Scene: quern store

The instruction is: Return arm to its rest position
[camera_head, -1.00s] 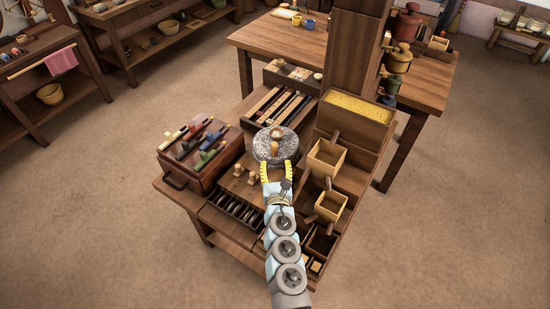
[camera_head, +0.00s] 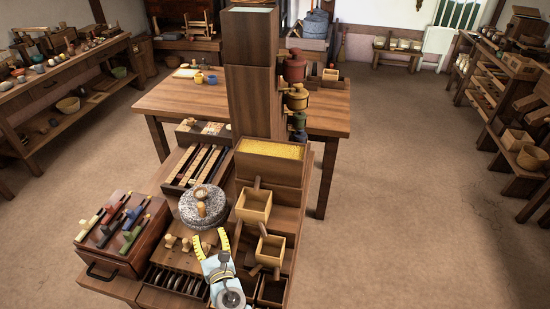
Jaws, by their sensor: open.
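My gripper (camera_head: 211,244) shows at the lower middle of the head view, with its yellow fingers spread apart and nothing between them. It is just in front of the round grey quern stone (camera_head: 203,215). A wooden handle piece (camera_head: 201,208) stands on top of the stone, apart from my fingers. Small wooden knobs (camera_head: 170,241) stand left of my gripper on the bench. My arm comes up from the bottom edge and hides part of the bench front.
Wooden scoop boxes (camera_head: 254,206) and a yellow grain bin (camera_head: 270,149) stand right of the stone. A chest with coloured tools (camera_head: 120,230) is at left, a slotted rack (camera_head: 179,283) at the front. A wooden post (camera_head: 250,90) rises behind. Open floor (camera_head: 400,200) lies to the right.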

